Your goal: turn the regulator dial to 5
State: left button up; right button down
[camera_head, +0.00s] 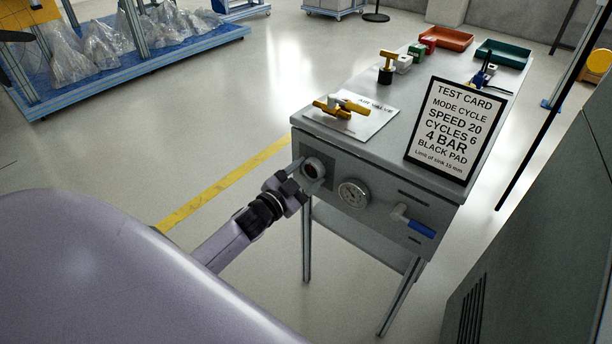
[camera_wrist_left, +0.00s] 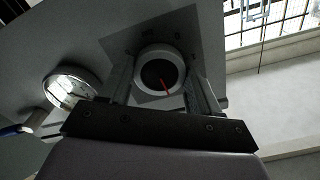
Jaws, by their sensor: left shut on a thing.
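The regulator dial (camera_head: 313,168) is a round knob with a pale rim and dark face on the front panel of the grey bench. The left wrist view also shows the gripper's fingers (camera_wrist_left: 160,92) flanking the dial. My right gripper is not in view.
A round pressure gauge (camera_head: 354,193) and a blue-handled valve (camera_head: 414,224) sit right of the dial. The bench top (camera_head: 375,150) holds a test card (camera_head: 455,130), a yellow-handled valve (camera_head: 341,106) on a paper sheet, and coloured trays (camera_head: 446,38). Floor left of the bench is clear.

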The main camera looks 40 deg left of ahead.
pick_arm(q)
jog(key=m, duration=0.4)
jog(key=shift+m+b, duration=0.3)
jog(key=m+b, duration=0.1)
jog(key=m, duration=0.3)
jog(key=shift+m, duration=0.3)
jog(key=m+b, duration=0.1)
jog(key=m, duration=0.4)
jog(key=shift+a+b, duration=0.1)
jog(key=shift+b, duration=0.25)
jog(key=shift+r+m+b, duration=0.1)
jog(key=shift+m+b, duration=0.5)
jog(key=shift+m, duration=1.5)
jog(key=o, duration=1.1)
jog(key=shift+c, duration=0.2)
